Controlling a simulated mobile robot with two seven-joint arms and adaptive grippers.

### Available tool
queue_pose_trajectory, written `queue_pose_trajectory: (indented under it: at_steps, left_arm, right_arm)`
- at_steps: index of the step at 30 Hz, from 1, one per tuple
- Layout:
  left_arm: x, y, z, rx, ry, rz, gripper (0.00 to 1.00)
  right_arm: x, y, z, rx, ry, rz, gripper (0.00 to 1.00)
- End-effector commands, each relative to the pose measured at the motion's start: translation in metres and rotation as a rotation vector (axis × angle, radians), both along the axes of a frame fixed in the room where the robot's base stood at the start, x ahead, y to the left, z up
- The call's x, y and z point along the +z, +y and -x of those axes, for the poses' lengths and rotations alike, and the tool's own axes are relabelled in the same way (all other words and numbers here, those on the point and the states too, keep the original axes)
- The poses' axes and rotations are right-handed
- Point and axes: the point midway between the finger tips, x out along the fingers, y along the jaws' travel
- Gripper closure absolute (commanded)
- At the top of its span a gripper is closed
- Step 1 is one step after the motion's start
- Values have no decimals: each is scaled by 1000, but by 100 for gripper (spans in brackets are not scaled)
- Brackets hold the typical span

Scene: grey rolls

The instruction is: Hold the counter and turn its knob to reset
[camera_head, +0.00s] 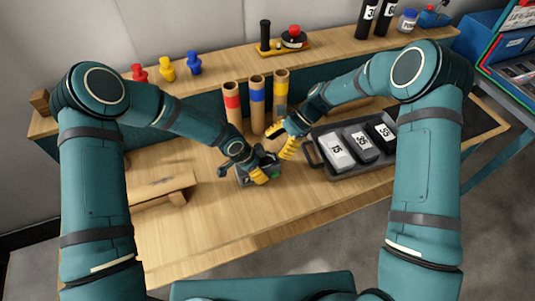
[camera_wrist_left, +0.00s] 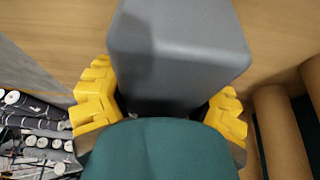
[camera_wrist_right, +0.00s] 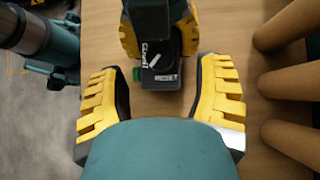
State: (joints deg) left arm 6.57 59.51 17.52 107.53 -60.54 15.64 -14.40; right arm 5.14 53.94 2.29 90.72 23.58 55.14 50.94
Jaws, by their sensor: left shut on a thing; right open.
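The counter (camera_wrist_right: 160,72) is a small dark box with a lettered face, a small white display and a green part on its side. A pale bar, which looks like its knob, shows on the face. In the left wrist view a plain grey side of the counter (camera_wrist_left: 180,55) fills the space between the fingers. My left gripper (camera_head: 259,175) is shut on the counter at the bench. My right gripper (camera_head: 282,141) is open and empty, a little above and to the right of it. In the right wrist view the counter lies ahead, between and beyond the open yellow fingers.
Cardboard tubes with red (camera_head: 232,104), blue (camera_head: 257,105) and yellow (camera_head: 281,95) bands stand close behind the grippers. A dark tray (camera_head: 316,160) with numbered blocks lies to the right. A wooden stand (camera_head: 162,187) is at left. The bench front (camera_head: 210,235) is clear.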

Motion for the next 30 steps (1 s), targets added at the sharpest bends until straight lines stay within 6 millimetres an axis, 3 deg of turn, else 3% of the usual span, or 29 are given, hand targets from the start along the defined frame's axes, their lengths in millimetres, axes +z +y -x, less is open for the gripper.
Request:
queue_pose_trajectory:
  at_steps: [9,21,24,27,30]
  left_arm:
    - [0,0,0,0,-1,1,84]
    - [1,0,0,0,-1,1,84]
    - [1,0,0,0,-1,1,84]
    - [1,0,0,0,-1,1,84]
    - [1,0,0,-1,-2,1,84]
  right_arm:
    - [-28,27,11,1,1,-2,35]
    - [-32,30,12,1,0,-1,37]
    - [-32,30,12,1,0,-1,72]
    - [-32,30,12,0,0,-1,100]
    - [-32,30,12,1,0,-1,100]
